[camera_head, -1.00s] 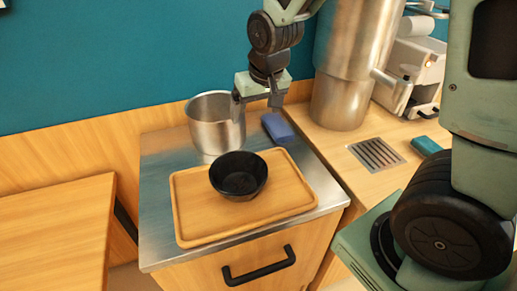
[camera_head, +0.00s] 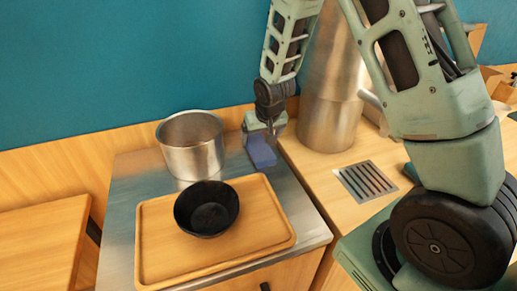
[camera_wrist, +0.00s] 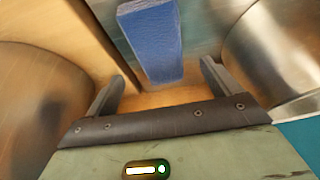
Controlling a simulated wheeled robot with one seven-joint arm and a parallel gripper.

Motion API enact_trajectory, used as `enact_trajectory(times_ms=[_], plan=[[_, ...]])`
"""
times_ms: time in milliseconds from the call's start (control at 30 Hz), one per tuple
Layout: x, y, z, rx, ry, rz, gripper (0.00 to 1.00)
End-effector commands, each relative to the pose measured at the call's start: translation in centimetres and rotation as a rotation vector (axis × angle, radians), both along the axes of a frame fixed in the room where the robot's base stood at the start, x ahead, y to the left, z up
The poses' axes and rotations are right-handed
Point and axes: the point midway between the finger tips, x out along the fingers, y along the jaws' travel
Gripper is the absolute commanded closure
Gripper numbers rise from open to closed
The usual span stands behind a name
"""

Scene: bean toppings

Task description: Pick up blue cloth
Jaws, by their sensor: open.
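The blue cloth (camera_head: 260,151) is a folded block lying on the metal counter behind the tray, between the metal pot and the tall steel cylinder. The wrist view shows the blue cloth (camera_wrist: 153,42) ahead of the fingers and roughly between them, its near end close to the fingertip line. My gripper (camera_head: 268,133) is over the far end of the cloth, which it partly hides. In the wrist view my gripper (camera_wrist: 160,85) has its two fingers spread apart with nothing between them that I can see gripped. Whether a finger touches the cloth is unclear.
A metal pot (camera_head: 192,150) stands just left of the cloth. A black bowl (camera_head: 207,208) sits on a wooden tray (camera_head: 262,238) in front. The steel cylinder (camera_head: 329,115) stands close on the right, beside a drain grate (camera_head: 364,181).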

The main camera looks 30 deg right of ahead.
Motion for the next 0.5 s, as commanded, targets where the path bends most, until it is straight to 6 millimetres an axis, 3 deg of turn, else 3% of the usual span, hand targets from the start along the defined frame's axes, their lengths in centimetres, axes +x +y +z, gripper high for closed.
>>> enact_trajectory(times_ms=[500], plan=[[2.0, -0.3, -4.6, 0.0, 0.001, 0.0, 0.11]])
